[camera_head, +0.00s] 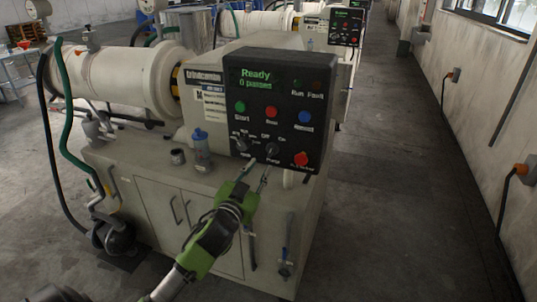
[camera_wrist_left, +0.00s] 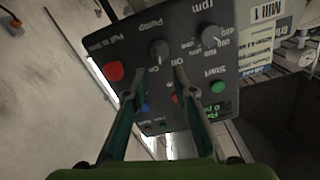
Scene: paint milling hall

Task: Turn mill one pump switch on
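The mill one control panel (camera_head: 280,105) is a dark box on the near mill; its display reads Ready, 0 passes. The pump switch (camera_head: 271,149) is a dark knob low on the panel, under Off and On labels. My left gripper (camera_head: 260,166) is open just below and in front of it. In the left wrist view the pump switch (camera_wrist_left: 159,52) lies just beyond and between the two spread fingertips (camera_wrist_left: 160,72); contact cannot be told. Which label the knob points to is too small to tell. My right gripper is not in view.
The rpm knob (camera_head: 242,146) and red stop button (camera_head: 301,158) flank the switch. Green, red and blue buttons sit above. The floor at right is clear.

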